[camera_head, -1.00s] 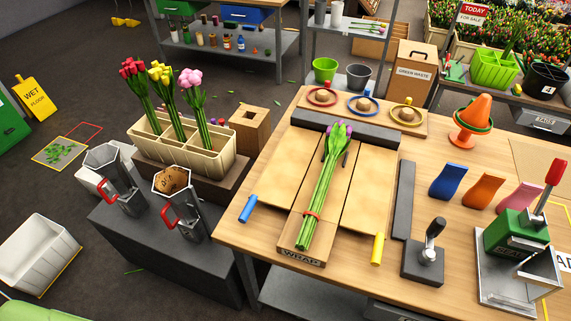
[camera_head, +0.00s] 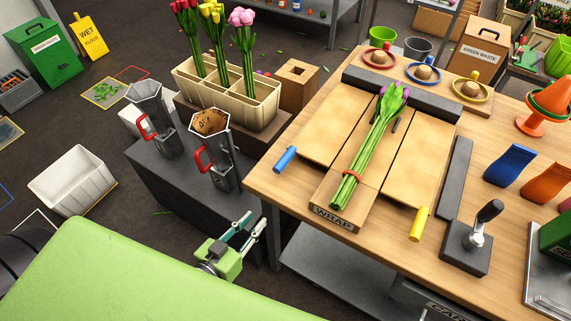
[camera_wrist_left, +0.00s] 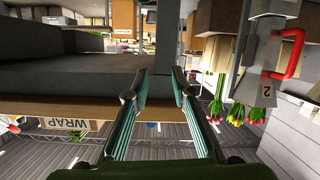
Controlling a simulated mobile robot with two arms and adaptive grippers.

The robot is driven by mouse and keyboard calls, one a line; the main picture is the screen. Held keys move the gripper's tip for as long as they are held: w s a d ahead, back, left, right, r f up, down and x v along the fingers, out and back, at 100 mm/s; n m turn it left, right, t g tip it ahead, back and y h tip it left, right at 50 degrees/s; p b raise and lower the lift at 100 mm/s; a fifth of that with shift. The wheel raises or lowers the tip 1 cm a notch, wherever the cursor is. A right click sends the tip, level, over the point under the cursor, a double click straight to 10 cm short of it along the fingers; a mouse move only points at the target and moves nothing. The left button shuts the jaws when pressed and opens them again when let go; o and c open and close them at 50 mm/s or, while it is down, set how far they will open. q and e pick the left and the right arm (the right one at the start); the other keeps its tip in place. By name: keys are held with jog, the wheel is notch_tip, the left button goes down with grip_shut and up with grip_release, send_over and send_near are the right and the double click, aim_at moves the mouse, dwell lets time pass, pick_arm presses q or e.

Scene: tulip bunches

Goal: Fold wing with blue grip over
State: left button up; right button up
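The wing with the blue grip is the flat tan left panel (camera_head: 322,132) of the wrap board, lying open. Its blue grip (camera_head: 285,159) sticks out at the near left corner. A purple tulip bunch (camera_head: 372,147) with a red band lies along the middle panel, above the WRAP label (camera_head: 333,217). The right wing (camera_head: 419,160) with a yellow grip (camera_head: 419,223) also lies flat. My left gripper (camera_head: 260,221) is open and empty, off the table's near left edge, apart from the blue grip. In the left wrist view its fingers (camera_wrist_left: 158,80) are spread. My right gripper is not in view.
The table edge (camera_head: 262,196) and a dark stand with two red-handled metal pitchers (camera_head: 216,152) lie close to my left gripper. A divided planter (camera_head: 228,95) holds tulips behind them. A black-handled press (camera_head: 470,240) stands right of the yellow grip.

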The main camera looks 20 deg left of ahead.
pick_arm(q)
notch_tip(320, 180, up, 12)
jog(key=w+d+r+t+b, duration=0.1)
jog(key=t, duration=0.2)
jog(key=p, duration=0.2)
send_near(292, 151)
jog(key=shift+n+h, duration=0.4)
jog(key=w, duration=0.5)
jog(key=w+f, duration=0.1)
jog(key=w, duration=0.1)
jog(key=shift+w+d, duration=0.25)
jog(key=shift+w, duration=0.05)
grip_shut()
